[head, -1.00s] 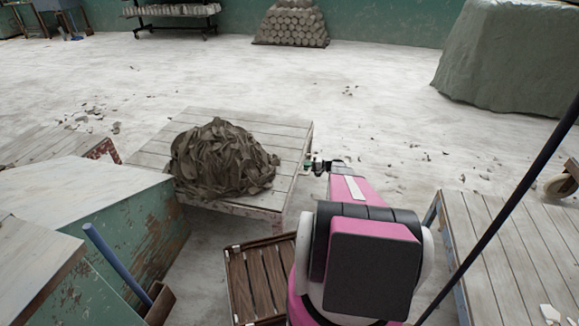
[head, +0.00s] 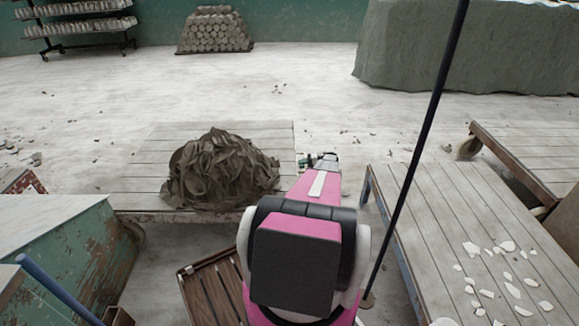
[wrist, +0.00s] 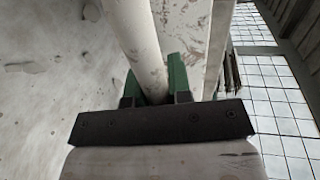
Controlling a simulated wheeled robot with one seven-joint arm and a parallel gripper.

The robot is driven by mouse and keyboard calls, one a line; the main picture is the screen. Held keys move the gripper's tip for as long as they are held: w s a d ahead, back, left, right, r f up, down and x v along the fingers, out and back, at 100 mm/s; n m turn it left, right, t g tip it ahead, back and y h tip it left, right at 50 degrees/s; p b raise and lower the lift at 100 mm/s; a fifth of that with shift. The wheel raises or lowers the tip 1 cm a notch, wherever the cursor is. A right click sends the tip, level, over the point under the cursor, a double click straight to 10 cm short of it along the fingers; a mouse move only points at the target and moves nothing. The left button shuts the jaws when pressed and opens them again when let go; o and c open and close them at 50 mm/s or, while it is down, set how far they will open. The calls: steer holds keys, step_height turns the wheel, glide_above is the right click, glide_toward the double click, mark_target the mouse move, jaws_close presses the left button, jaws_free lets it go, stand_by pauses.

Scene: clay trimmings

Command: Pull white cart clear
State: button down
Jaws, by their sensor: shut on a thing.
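The white cart (head: 132,186) is a low, whitewashed plank platform, left of centre in the head view. A heap of grey-brown clay trimmings (head: 222,170) lies on it. My gripper (head: 310,160) is at the cart's right edge. In the wrist view my gripper (wrist: 155,78) has its green fingers closed around a worn white round bar (wrist: 139,35). The bar looks like part of the cart, but my arm hides the join in the head view. The cart's near right corner is hidden behind my arm.
A plank platform with white shards (head: 440,230) stands close on the right, another cart (head: 535,150) behind it. A thin dark pole (head: 420,140) rises between. A green cabinet (head: 60,245) is at near left, a slatted wooden crate (head: 212,290) in front.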

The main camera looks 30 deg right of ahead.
steer(key=shift+f+v, duration=0.25)
steer(key=shift+v, duration=0.95)
steer(key=shift+f+v, duration=0.2)
steer(key=shift+v, duration=0.95)
steer(key=shift+s+d, duration=0.1)
steer(key=c, duration=1.1)
jaws_free()
steer(key=shift+o, duration=0.2)
steer(key=v, duration=1)
steer(key=shift+s+d, duration=0.15)
steer(key=shift+d, duration=0.15)
steer(key=x, duration=1.1)
steer(key=shift+a, duration=0.25)
